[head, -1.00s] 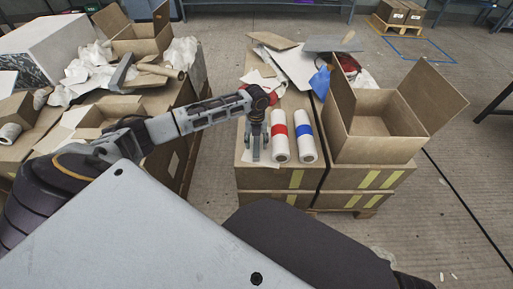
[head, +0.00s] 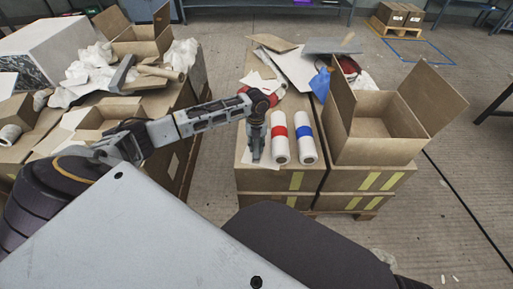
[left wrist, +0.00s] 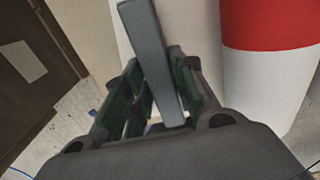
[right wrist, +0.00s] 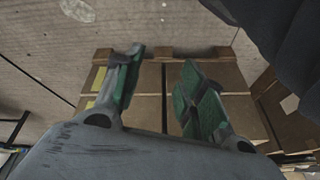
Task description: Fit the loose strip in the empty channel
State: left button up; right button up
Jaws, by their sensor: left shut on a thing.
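My left gripper (head: 256,152) is upright at the left of the near crate top, just left of a white roll with a red band. In the left wrist view its green-padded fingers (left wrist: 155,98) are shut on a grey flat strip (left wrist: 152,62), which stands tilted between them. I cannot make out an empty channel in any view. My right gripper (right wrist: 160,80) shows only in the right wrist view; its fingers are apart with nothing between them, above cardboard boxes on a pallet.
The red-banded roll (head: 280,137) and a blue-banded roll (head: 304,138) lie side by side close to my left gripper. An open cardboard box (head: 377,138) stands to their right. Sheets (head: 296,66) and scraps lie behind. Cluttered crates (head: 165,125) stand at left.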

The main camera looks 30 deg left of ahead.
aim_at(257, 144)
pick_arm(q)
jog(key=shift+r, duration=0.1)
grip_shut()
pick_arm(e)
jog(key=shift+d, duration=0.1)
pick_arm(q)
jog(key=shift+r, duration=0.5)
notch_tip(257, 144, up, 8)
jog(key=p, duration=0.3)
jog(key=shift+f, duration=0.2)
jog(key=shift+r, duration=0.6)
pick_arm(e)
jog(key=shift+s+d+f+g+h, duration=0.1)
jog(key=shift+d+f+g, duration=0.05)
jog(key=shift+f, duration=0.45)
jog(key=shift+s+d+f+g+h, duration=0.1)
jog(key=shift+d+f+g, duration=0.1)
jog(key=shift+f, duration=0.45)
jog(key=shift+d+f+g+h, duration=0.1)
jog(key=shift+d+f+g, duration=0.05)
jog(key=shift+f, duration=0.45)
pick_arm(q)
jog(key=shift+p, duration=0.3)
